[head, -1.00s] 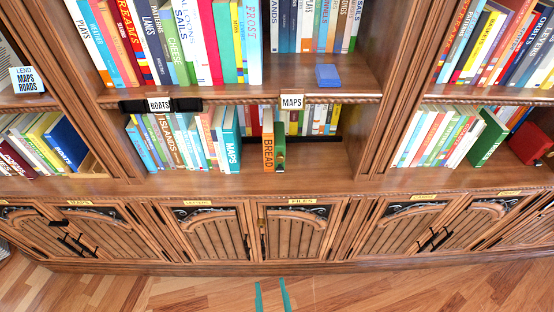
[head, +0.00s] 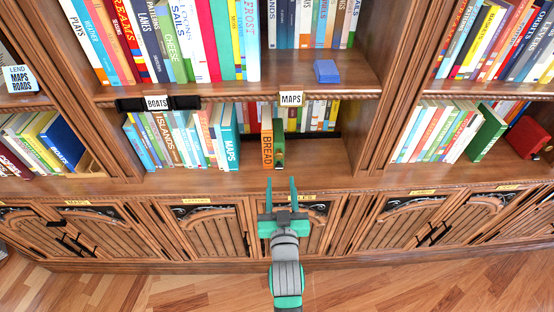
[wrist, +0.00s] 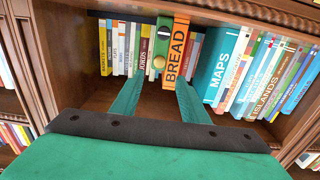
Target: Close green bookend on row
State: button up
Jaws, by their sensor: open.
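The green bookend (head: 279,151) stands upright on the lower middle shelf, against the right side of the orange BREAD book (head: 267,149). In the wrist view, the bookend (wrist: 162,48) shows a round yellow knob and sits left of BREAD. The row of books (head: 185,140) ends at the teal MAPS book (head: 230,138). A gap lies between MAPS and BREAD.
More books (head: 322,117) stand further back on this shelf. A MAPS sign (head: 291,98) hangs from the shelf above, which carries a blue block (head: 326,71). A green book (head: 487,134) and a red block (head: 528,137) are in the right bay.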

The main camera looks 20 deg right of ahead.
aim_at(279, 157)
jog(key=x, duration=0.8)
jog(key=shift+w+d, duration=0.3)
jog(key=shift+w, duration=0.05)
jog(key=shift+x, duration=0.85)
jog(key=shift+w+a+f, duration=0.1)
jog(key=shift+a, duration=0.1)
